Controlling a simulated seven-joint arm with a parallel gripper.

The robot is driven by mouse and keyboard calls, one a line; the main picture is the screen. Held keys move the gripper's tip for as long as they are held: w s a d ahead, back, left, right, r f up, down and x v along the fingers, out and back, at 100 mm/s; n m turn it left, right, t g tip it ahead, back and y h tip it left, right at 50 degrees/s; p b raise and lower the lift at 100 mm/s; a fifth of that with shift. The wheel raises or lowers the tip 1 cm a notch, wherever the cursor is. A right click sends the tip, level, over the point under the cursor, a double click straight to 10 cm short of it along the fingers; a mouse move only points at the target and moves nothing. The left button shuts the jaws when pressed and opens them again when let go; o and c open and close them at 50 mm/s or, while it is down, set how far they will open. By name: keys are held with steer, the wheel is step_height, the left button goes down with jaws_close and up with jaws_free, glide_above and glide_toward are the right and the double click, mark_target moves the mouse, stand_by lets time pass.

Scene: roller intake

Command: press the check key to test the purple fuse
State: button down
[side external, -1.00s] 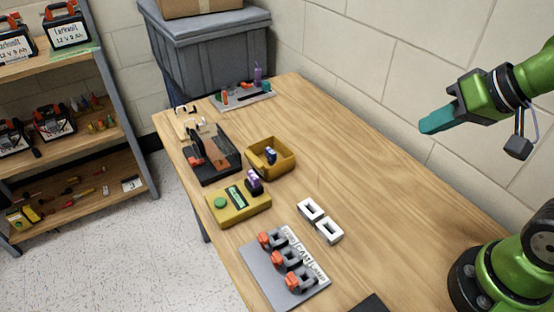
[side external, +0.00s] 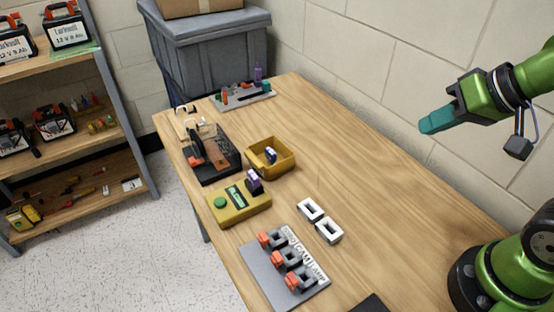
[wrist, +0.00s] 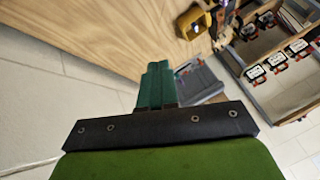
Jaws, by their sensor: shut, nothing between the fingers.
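A yellow tester box (side external: 238,207) sits on the wooden table near its left edge. It has a round green key (side external: 220,203) on its left and a dark display (side external: 236,196) in its middle. The purple fuse (side external: 254,183) stands upright in a dark holder at the tester's right end. My gripper (side external: 428,126) is shut and empty, raised in the air at the right near the wall, well away from the tester. Its teal fingers (wrist: 155,82) are together in the wrist view. I cannot tell whether the key is pressed or what the display reads.
The table's right side is clear.

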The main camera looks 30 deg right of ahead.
steer(key=n+y, duration=0.4)
steer(key=n, duration=1.7)
glide_above(224, 203)
step_height(224, 203, down, 10)
steer(key=shift+w, duration=0.15)
steer(key=shift+f, duration=4.4)
